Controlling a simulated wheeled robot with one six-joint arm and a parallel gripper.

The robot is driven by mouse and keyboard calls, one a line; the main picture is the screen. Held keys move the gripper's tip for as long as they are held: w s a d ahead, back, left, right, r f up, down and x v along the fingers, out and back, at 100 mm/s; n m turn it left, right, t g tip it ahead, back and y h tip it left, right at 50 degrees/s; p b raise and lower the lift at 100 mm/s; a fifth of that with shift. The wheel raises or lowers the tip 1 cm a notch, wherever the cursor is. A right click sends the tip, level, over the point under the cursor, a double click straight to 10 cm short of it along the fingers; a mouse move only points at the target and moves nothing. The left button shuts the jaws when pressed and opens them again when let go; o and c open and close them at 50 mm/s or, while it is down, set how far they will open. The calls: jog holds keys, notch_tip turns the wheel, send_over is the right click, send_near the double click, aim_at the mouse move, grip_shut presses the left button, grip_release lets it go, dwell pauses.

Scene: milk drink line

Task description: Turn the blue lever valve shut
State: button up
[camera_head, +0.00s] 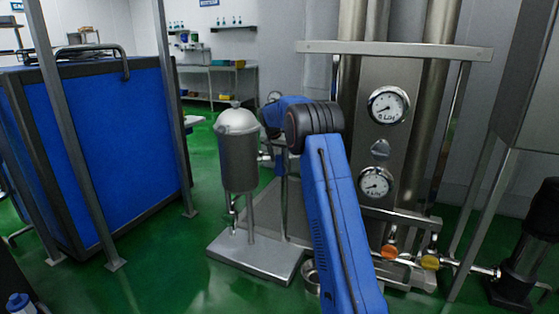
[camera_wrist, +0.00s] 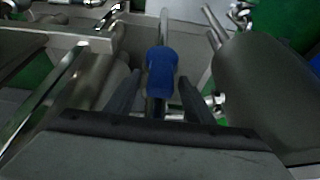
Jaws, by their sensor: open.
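The blue lever (camera_wrist: 162,70) of the valve shows in the middle of the wrist view, a blue sleeve on a metal bar. My gripper (camera_wrist: 159,80) is open, with one dark finger on each side of the lever. The lever appears between the fingers; I see gaps on both sides, but I cannot tell how deep it sits. The valve body under the lever is hidden. In the head view my blue arm covers the area, and neither the gripper nor the lever can be made out.
A domed steel tank (camera_head: 238,155) stands on a metal base plate (camera_head: 256,257) close by; a grey cylinder (camera_wrist: 272,75) fills the wrist view's right. A steel column with gauges (camera_head: 388,105) and an orange valve handle (camera_head: 389,252) stands right. A blue cabinet (camera_head: 105,150) is left.

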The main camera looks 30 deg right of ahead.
jog(key=shift+f, duration=0.2)
grip_shut()
jog(key=shift+d, duration=0.1)
